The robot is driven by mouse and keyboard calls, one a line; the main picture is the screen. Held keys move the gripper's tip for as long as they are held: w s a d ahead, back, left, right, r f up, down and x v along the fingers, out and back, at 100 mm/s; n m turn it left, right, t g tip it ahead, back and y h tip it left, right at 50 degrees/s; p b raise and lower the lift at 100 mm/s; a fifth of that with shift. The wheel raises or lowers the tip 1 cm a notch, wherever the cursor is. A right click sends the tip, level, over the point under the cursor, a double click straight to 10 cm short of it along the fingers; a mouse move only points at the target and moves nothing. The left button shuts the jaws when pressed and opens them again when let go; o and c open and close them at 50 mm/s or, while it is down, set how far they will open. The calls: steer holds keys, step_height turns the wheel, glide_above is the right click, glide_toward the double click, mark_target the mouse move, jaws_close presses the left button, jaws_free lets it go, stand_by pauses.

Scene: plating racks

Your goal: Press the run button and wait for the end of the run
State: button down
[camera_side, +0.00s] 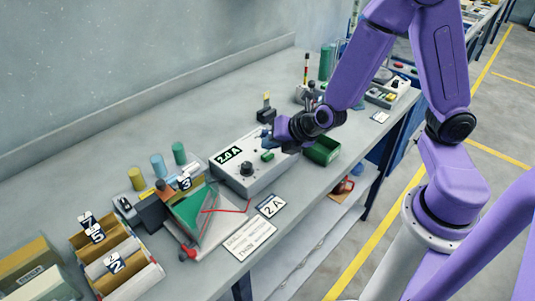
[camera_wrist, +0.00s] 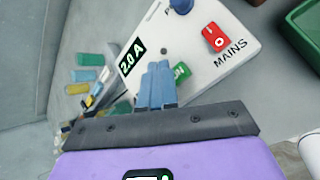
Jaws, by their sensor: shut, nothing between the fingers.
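The white power supply box (camera_side: 235,183) sits on the bench, and its display reads 2.0 A (camera_side: 228,156). The green run button (camera_side: 267,156) is on its top panel. In the wrist view the green button (camera_wrist: 181,70) shows the letters "UN" and is partly hidden behind my fingers. My gripper (camera_wrist: 158,66) is shut and empty, its blue fingers together over the panel beside the button. In the side view my gripper (camera_side: 268,139) hangs over the back right part of the box. I cannot tell whether the fingertips touch the panel.
A green tray (camera_side: 323,150) stands right of the box. Racks (camera_side: 118,262), a green plate with red wire (camera_side: 196,215) and bottles (camera_side: 158,165) stand left. A "2 A" card (camera_side: 271,206) lies in front.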

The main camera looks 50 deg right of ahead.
mark_target(271, 156)
steer(key=shift+f, duration=0.1)
steer(key=shift+f, duration=0.35)
steer(key=shift+f, duration=0.5)
stand_by(0.8)
steer(key=shift+r, duration=0.95)
steer(key=shift+r, duration=2.5)
